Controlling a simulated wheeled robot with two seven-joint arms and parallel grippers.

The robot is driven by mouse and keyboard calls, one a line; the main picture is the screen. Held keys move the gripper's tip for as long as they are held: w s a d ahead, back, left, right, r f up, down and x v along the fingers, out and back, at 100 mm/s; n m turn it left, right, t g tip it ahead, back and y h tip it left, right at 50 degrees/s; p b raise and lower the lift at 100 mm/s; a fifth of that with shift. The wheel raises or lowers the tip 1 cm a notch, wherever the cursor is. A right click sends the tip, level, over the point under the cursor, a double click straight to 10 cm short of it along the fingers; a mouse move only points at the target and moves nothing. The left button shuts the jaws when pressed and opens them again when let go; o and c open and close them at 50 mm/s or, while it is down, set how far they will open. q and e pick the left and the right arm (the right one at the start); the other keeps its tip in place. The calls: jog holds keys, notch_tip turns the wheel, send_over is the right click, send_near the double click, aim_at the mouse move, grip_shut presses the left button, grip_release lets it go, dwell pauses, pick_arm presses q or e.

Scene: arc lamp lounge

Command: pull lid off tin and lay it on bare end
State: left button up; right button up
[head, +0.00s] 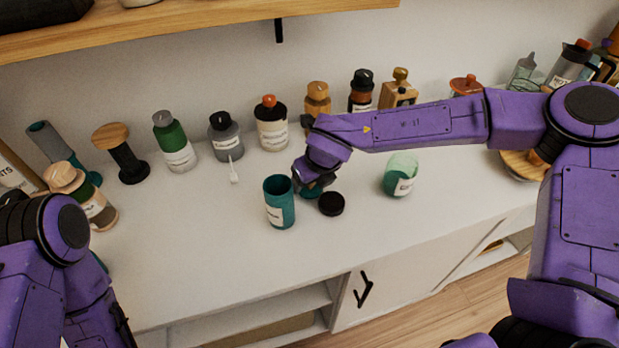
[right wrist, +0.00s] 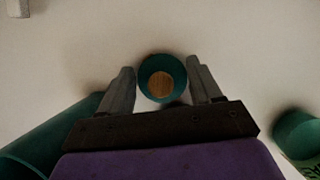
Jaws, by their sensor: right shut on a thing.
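The teal tin (head: 281,212) stands upright on the white counter with its dark open mouth showing and a pale label on its front. Its side also shows large at the lower left of the right wrist view (right wrist: 50,145). My right gripper (head: 309,187) is low, just right of the tin. It is shut on the lid, a round teal piece with a wood-coloured centre (right wrist: 161,82), seen between the two fingers in the right wrist view. The lid is mostly hidden by the gripper in the head view. My left arm shows at the left, but its gripper is out of view.
A black round cap (head: 331,204) lies just right of my right gripper. A pale green jar (head: 400,175) stands farther right. A small white spoon-like item (head: 233,170) lies behind the tin. Several bottles line the wall. The counter's front left (head: 180,270) is bare.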

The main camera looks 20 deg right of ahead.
jog(key=shift+f, duration=0.1)
jog(key=o, duration=1.2)
jog(key=v, duration=1.2)
jog(key=shift+a, duration=0.1)
